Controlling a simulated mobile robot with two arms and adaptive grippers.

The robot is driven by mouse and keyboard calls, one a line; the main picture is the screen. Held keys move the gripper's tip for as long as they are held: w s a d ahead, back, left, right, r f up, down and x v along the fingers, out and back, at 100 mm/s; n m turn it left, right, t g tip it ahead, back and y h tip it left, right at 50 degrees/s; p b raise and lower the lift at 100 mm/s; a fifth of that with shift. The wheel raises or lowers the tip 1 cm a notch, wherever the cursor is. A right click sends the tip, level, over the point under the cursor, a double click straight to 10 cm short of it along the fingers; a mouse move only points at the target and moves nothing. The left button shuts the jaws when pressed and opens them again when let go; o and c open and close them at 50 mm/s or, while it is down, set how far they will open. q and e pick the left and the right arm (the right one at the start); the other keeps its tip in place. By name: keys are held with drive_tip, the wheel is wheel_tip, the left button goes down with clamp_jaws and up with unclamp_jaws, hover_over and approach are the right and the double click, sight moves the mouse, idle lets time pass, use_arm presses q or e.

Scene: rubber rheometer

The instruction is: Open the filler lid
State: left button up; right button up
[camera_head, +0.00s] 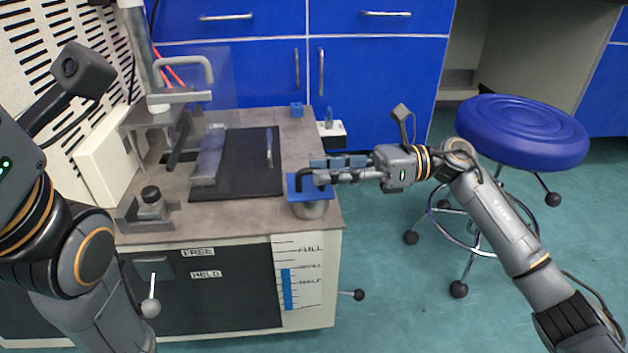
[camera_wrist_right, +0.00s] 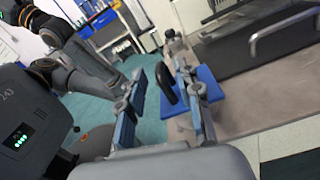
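The filler lid is a blue square plate (camera_head: 298,195) with a dark curved handle (camera_head: 304,178). It lies over a round metal cup (camera_head: 312,210) at the bench's front right corner. The lid (camera_wrist_right: 208,93) and handle (camera_wrist_right: 165,84) also show in the right wrist view. My right gripper (camera_head: 318,172) reaches in from the right just over the lid. In the right wrist view, its blue-padded fingers (camera_wrist_right: 164,82) are apart, with the handle appearing between them; I cannot tell whether they touch it. My left arm is at the left; its fingertips are out of view.
The bench (camera_head: 255,216) carries a black mat (camera_head: 240,180), a metal frame (camera_head: 166,97) and a dark-knobbed block (camera_head: 150,196). A level gauge (camera_head: 288,288) is on its front. A blue stool (camera_head: 520,128) stands right. Open floor lies between bench and stool.

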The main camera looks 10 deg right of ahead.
sight(309, 174)
drive_tip(key=shift+a+b, duration=0.3)
drive_tip(key=shift+a, duration=0.95)
clamp_jaws()
